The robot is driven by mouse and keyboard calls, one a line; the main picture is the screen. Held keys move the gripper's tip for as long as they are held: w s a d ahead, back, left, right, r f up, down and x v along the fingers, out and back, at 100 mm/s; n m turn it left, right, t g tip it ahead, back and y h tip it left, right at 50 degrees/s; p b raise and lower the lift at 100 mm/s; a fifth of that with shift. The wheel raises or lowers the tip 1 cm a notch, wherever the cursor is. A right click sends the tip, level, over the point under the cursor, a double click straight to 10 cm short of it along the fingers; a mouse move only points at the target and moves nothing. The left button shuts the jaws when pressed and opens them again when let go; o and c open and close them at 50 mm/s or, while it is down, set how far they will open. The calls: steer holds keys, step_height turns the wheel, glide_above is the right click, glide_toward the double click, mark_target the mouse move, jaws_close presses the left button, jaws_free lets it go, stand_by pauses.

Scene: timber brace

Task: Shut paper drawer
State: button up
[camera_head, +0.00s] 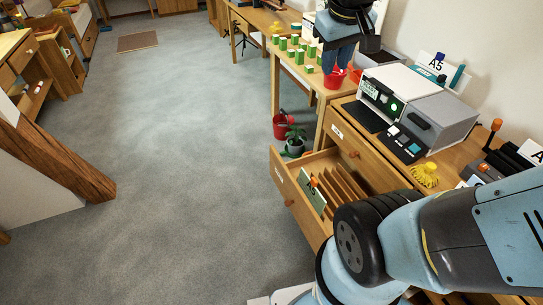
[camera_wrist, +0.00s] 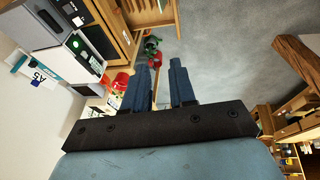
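The paper drawer (camera_head: 284,191) is a wooden drawer pulled well out of the desk, with slanted wooden dividers and a green-and-white card inside. In the wrist view, the open drawer (camera_wrist: 150,16) shows at the top edge. My gripper (camera_head: 335,70) is past the far end of the drawer, over the side table, with fingers pointing down. In the wrist view, the two blue fingers of my gripper (camera_wrist: 160,78) are apart with nothing held between them.
A closed drawer (camera_head: 352,150) sits above the open one. A grey-white machine (camera_head: 415,108) stands on the desk. The side table (camera_head: 312,76) carries several green-and-white blocks and a red cup (camera_head: 334,78).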

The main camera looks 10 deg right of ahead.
steer(key=w+f+n, duration=0.1)
steer(key=w+f, duration=0.1)
steer(key=w, duration=0.2)
steer(key=w+a+f+n+g+h, duration=0.1)
steer(key=w+f, duration=0.1)
steer(key=w, duration=0.2)
steer(key=w+a+f+n+g+h, duration=0.1)
steer(key=w+f+n, duration=0.1)
steer(key=w, duration=0.2)
steer(key=shift+w+f, duration=0.15)
steer(key=shift+f, duration=0.1)
jaws_close()
steer(key=w+a+f+n+h, duration=0.25)
steer(key=w+f, duration=0.25)
steer(key=f, duration=0.5)
steer(key=w+a+f+n+g+h, duration=0.1)
steer(key=w+a+f+n, duration=0.4)
steer(key=f, duration=0.4)
steer(key=w+a+f+n+h, duration=0.1)
steer(key=w+a+f+n, duration=0.15)
steer(key=w+f, duration=0.55)
steer(key=n+h, duration=0.1)
steer(key=n, duration=0.3)
glide_toward(279, 163)
steer(key=shift+t, duration=0.4)
steer(key=shift+s+x, duration=0.2)
steer(key=shift+x, duration=1.3)
steer(key=shift+s+x, duration=0.2)
steer(key=shift+x, duration=1.25)
